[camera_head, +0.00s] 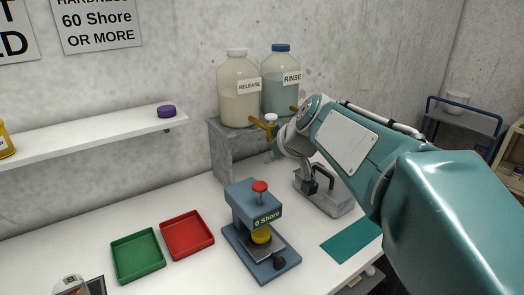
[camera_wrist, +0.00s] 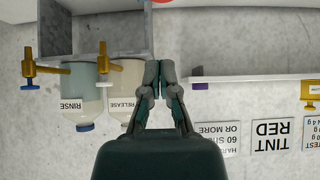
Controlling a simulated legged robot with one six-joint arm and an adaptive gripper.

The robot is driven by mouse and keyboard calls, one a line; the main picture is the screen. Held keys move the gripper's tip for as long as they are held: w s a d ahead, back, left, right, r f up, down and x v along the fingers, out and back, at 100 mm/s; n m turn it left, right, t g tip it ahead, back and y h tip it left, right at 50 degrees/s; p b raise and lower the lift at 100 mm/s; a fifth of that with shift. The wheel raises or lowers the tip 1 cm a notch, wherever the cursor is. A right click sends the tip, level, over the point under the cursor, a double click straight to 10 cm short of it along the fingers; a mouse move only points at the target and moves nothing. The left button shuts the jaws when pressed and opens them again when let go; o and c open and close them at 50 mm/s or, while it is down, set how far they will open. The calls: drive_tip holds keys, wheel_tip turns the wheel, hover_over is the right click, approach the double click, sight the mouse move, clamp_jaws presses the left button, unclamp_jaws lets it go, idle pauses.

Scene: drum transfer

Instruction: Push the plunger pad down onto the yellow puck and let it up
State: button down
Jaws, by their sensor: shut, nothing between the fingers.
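The blue press (camera_head: 247,205) stands on the white table, with a red knob (camera_head: 260,187) on top and a display reading "0 Shore". The yellow puck (camera_head: 261,236) lies on its base under the head. The plunger pad is mostly hidden between the head and the puck; I cannot tell whether they touch. My gripper (camera_head: 310,187) hangs fingers down to the right of the press, apart from it, near the grey device. In the wrist view my gripper (camera_wrist: 160,68) has its fingertips together with nothing between them.
A green tray (camera_head: 115,243) and a red tray (camera_head: 165,226) lie left of the press. A grey device (camera_head: 338,203) with a black handle and a teal mat (camera_head: 336,247) are to the right. Release (camera_head: 240,105) and rinse (camera_head: 276,100) bottles stand behind on a grey block.

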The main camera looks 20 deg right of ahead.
sight(262, 184)
drive_tip(key=x, duration=0.5)
drive_tip(key=shift+a+f, duration=0.15)
drive_tip(key=shift+a, duration=0.1)
wheel_tip(262, 184, down, 3)
drive_tip(key=shift+d+f, duration=0.1)
drive_tip(key=shift+f, duration=0.3)
